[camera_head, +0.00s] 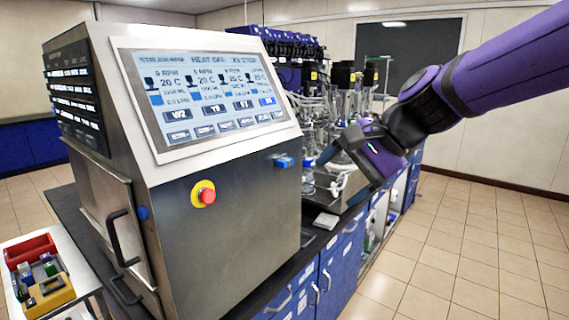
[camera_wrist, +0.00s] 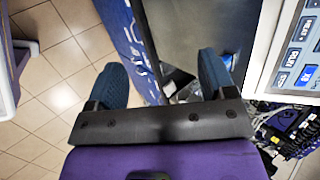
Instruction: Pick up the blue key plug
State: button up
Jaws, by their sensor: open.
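The blue key plug (camera_head: 284,162) is a small blue piece on the front face of the steel bioreactor cabinet, right of the red stop button and below the screen. My gripper (camera_head: 336,172) is to the right of the plug, apart from it in the head view. In the wrist view my gripper (camera_wrist: 160,68) shows two dark blue fingers spread wide, with nothing held between them.
The steel cabinet (camera_head: 235,240) carries a tilted screen (camera_head: 205,90) and a red stop button (camera_head: 204,195) on a yellow ring. Glassware (camera_head: 345,100) stands behind my gripper. Red (camera_head: 30,249) and yellow (camera_head: 50,293) bins sit at lower left. The tiled floor (camera_head: 470,250) at right is clear.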

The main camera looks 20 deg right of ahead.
jog(key=w+d+m+t+y, duration=0.1)
jog(key=w+m+t+y, duration=0.1)
jog(key=w+m, duration=0.7)
jog(key=m+t+h, duration=0.1)
jog(key=m+t, duration=0.3)
jog(key=m, duration=0.5)
send_near(289, 160)
jog(key=shift+x, duration=5)
jog(key=c, duration=1.2)
